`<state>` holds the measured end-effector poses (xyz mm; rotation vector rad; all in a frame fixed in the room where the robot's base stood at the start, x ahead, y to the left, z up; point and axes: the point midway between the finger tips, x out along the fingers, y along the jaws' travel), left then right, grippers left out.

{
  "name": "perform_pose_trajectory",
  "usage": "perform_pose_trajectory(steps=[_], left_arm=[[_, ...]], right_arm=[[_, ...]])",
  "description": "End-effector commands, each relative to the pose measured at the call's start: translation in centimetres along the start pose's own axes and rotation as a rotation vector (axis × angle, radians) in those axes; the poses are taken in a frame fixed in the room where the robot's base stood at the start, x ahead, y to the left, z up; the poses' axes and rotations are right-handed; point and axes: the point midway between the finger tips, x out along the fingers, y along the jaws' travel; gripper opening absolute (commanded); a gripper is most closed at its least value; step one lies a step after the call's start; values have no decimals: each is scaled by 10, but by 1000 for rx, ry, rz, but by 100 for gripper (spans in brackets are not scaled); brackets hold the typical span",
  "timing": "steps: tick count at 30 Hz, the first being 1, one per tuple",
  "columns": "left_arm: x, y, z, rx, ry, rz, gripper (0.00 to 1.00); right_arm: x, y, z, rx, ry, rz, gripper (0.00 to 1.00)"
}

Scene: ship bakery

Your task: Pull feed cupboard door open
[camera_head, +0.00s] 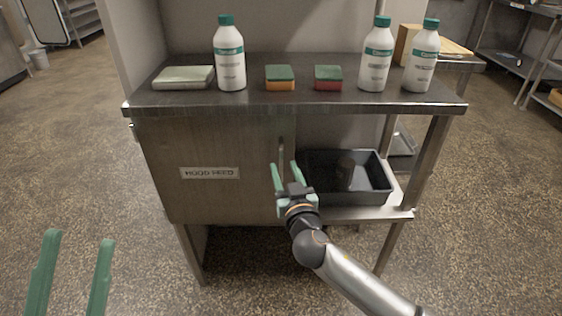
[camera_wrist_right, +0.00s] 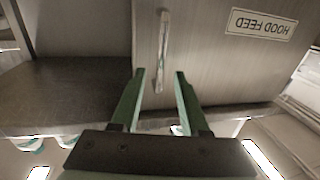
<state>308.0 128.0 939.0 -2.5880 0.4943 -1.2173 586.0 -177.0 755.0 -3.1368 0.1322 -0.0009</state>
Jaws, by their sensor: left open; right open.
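The feed cupboard door (camera_head: 212,150) is a metal panel labelled "HOOD FEED" under the left of the steel table, and it looks shut. Its upright bar handle (camera_head: 281,152) is at the door's right edge. My right gripper (camera_head: 286,172) is open in front of the handle, with its lower end near the fingertips. In the right wrist view, the handle (camera_wrist_right: 162,45) appears between and beyond the open green fingers (camera_wrist_right: 158,75), and the label is upside down. Contact cannot be told. My left gripper (camera_head: 75,245) is open and empty at the lower left, away from the cupboard.
A black bin (camera_head: 375,182) sits on the open shelf right of the door. The floor in front of the door is clear apart from my arms.

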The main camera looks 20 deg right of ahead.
Motion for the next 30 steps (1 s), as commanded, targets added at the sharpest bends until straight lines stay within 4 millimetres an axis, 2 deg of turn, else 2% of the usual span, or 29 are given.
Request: perform_pose_trajectory(steps=[3,9,20,30], left_arm=[[0,0,-5,3,22,1,50],[-1,1,-3,2,24,6,50],[-1,2,0,0,15,10,50],[-1,2,0,-2,15,10,50]], right_arm=[[19,1,0,-1,1,2,45],[36,0,0,-1,0,-1,45],[41,0,0,1,-1,-1,45],[41,0,0,0,-1,-1,9]])
